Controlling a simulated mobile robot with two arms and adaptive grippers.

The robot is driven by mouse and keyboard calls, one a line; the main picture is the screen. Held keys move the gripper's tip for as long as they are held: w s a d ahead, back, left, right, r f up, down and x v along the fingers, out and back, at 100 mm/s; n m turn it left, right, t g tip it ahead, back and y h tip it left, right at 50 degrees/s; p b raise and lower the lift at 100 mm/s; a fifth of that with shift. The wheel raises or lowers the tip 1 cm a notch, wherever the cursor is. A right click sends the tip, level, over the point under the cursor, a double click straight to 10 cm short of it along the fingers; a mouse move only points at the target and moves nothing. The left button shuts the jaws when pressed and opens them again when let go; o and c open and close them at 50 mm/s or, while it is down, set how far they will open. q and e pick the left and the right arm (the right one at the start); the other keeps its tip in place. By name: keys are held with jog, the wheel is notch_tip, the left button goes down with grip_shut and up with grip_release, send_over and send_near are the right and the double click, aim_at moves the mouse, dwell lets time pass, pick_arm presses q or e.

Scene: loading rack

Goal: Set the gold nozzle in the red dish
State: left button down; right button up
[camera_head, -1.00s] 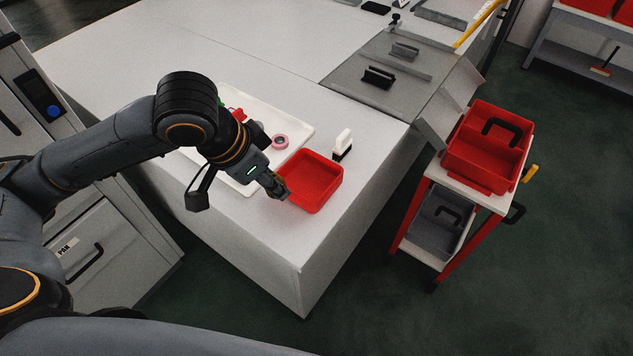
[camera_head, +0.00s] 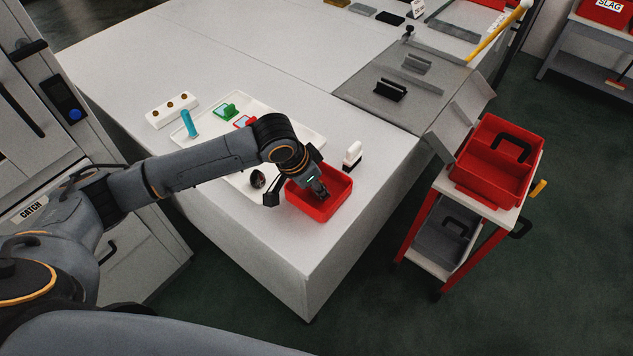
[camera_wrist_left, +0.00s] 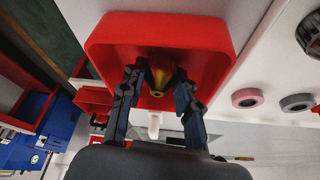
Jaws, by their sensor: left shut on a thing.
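The red dish (camera_head: 338,203) sits on the white table near its front corner. It also fills the upper middle of the left wrist view (camera_wrist_left: 110,38). My left gripper (camera_head: 322,194) reaches down over the dish, and in the left wrist view (camera_wrist_left: 160,82) its two fingers are shut on the gold nozzle (camera_wrist_left: 160,76). The nozzle is held between the fingertips, within the dish's outline. I cannot tell whether it touches the dish floor. In the head view the nozzle is hidden by the gripper. My right gripper is not in view.
A white tray (camera_head: 236,182) with a dark round part (camera_head: 257,179) and a green piece (camera_head: 229,110) lies left of the dish. A white and black block (camera_head: 352,154) stands just behind the dish. A red-framed cart (camera_head: 487,190) stands right of the table.

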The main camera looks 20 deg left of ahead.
pick_arm(q)
jog(key=shift+f, duration=0.15)
jog(key=c, duration=1)
grip_release()
jog(key=shift+o, duration=0.2)
jog(key=b+v, duration=0.1)
jog(key=v, duration=1.1)
